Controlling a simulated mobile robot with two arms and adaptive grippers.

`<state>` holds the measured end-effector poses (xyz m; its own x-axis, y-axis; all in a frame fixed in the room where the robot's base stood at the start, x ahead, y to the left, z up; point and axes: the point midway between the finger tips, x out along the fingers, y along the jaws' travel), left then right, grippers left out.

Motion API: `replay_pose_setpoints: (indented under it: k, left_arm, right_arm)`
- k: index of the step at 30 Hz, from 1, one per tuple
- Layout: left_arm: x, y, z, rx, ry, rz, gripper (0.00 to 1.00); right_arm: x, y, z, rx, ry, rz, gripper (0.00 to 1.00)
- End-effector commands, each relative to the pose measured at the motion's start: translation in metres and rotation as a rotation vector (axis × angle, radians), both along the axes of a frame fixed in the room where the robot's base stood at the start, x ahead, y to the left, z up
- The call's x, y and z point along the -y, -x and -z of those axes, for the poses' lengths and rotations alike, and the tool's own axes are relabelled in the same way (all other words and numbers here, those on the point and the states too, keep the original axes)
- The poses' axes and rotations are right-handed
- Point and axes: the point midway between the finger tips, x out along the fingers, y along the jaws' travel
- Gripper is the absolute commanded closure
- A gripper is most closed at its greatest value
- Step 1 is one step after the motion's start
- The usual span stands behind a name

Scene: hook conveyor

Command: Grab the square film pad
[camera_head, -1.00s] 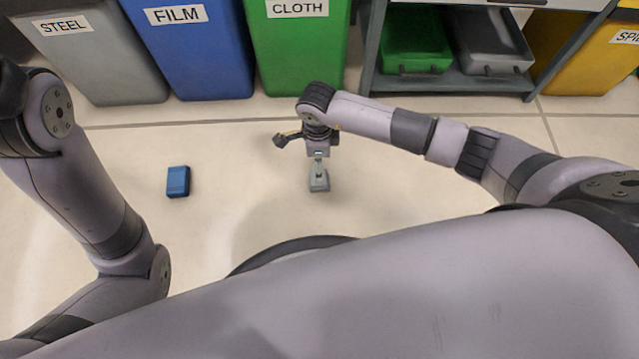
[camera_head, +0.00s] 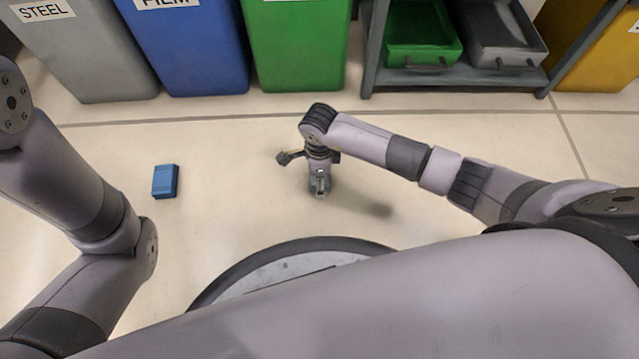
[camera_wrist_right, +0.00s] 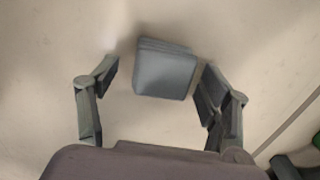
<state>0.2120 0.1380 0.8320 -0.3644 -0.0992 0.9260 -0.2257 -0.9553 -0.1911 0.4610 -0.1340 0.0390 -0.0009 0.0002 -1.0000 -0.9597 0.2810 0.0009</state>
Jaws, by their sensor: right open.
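A square grey-blue pad (camera_wrist_right: 166,74) lies on the floor between the spread fingers of my right gripper (camera_wrist_right: 157,68) in the right wrist view. It is nearer the right-hand finger; a gap shows on the left, and contact on the right cannot be told. In the head view my right gripper (camera_head: 320,182) points down at the floor and mostly hides this pad. My right gripper is open. A blue block-like pad (camera_head: 165,181) lies apart on the floor to the left. My left gripper is out of view.
Grey STEEL (camera_head: 85,60), blue FILM (camera_head: 190,55) and green (camera_head: 298,50) bins stand at the back. A shelf (camera_head: 450,82) holds a green tray (camera_head: 422,35) and a grey tray (camera_head: 492,35). A yellow bin (camera_head: 590,55) stands at right. Floor between is clear.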

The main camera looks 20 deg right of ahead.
Motion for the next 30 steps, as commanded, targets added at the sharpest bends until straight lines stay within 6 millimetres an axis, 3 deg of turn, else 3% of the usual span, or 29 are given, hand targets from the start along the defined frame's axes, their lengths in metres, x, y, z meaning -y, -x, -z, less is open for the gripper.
replay_pose_setpoints:
  k: [1, 9, 27, 30]
  left_arm:
    - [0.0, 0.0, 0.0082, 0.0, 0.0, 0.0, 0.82]
    - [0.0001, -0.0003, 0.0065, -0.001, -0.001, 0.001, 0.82]
    - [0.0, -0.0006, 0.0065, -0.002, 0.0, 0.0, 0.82]
    - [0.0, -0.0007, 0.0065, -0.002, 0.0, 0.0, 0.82]
  right_arm:
    - [-0.0004, -0.0001, 0.0088, 0.0, -0.001, 0.001, 0.28]
    - [0.0, -0.0003, 0.0076, 0.001, 0.0, 0.001, 0.29]
    - [0.0002, -0.0003, 0.0076, 0.0, 0.0, 0.001, 0.69]
    - [0.0002, -0.0003, 0.0076, 0.001, 0.0, 0.001, 0.71]
